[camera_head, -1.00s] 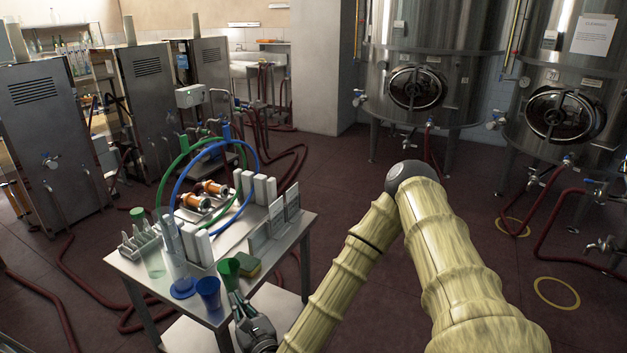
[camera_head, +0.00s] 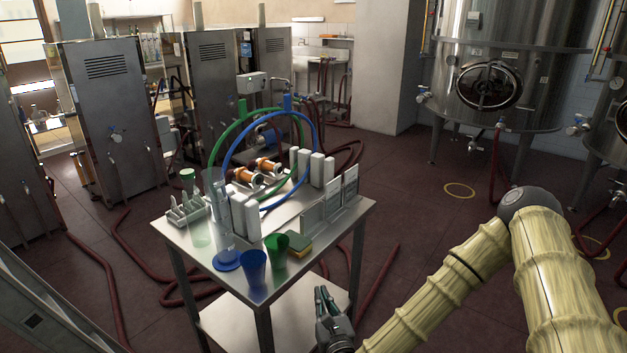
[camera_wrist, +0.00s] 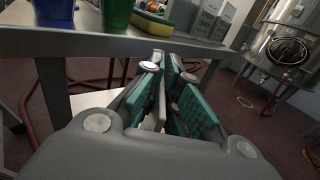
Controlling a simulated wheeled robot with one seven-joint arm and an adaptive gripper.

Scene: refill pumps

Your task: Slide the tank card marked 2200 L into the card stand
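Two grey upright cards (camera_head: 343,190) stand side by side in a metal holder (camera_head: 313,221) at the right edge of the steel table; they also show in the wrist view (camera_wrist: 214,17). Their print is too small to read, so I cannot tell which is 2200 L or which part is the card stand. My gripper (camera_head: 323,297) is off the table's front edge, below and apart from the cards. Its teal-padded fingers (camera_wrist: 165,68) lie close together with nothing visible between them. Whether they fully meet is unclear.
The steel table (camera_head: 217,262) also carries a blue cup (camera_head: 253,268), a green cup (camera_head: 276,250), a sponge (camera_head: 299,243), white blocks (camera_head: 317,169) and looped hoses (camera_head: 315,130). Red hoses lie on the floor. Tanks (camera_head: 490,75) stand at right. Floor right of the table is mostly clear.

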